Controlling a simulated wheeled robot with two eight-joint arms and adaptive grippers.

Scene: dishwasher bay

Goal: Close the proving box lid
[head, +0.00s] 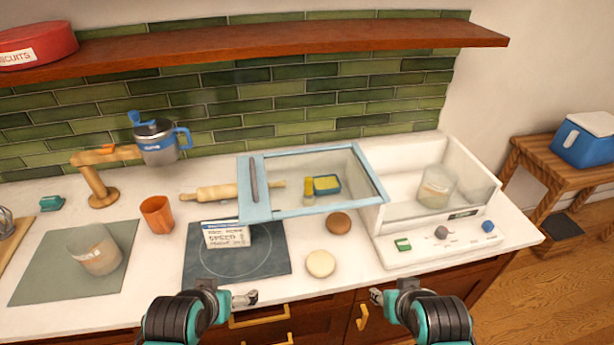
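The proving box (484,191) is a white open-topped box at the right of the counter, with a clear cup (437,186) inside. Its lid (315,210) looks like a clear panel in a light blue frame. The lid lies left of the box, its right edge by the box's left wall, leaving the opening uncovered. A dark bar handle (253,180) is on the lid's left end. My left gripper (243,298) and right gripper (378,297) are at the counter's front edge, apart from lid and box. Neither visibly holds anything; their finger opening is unclear.
Two round buns, brown (339,223) and pale (320,264), sit in front of the lid. A card (226,234) stands on the dark hob (265,262). A sponge (327,184) and rolling pin (217,193) are near the lid. A shelf (270,43) hangs above.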

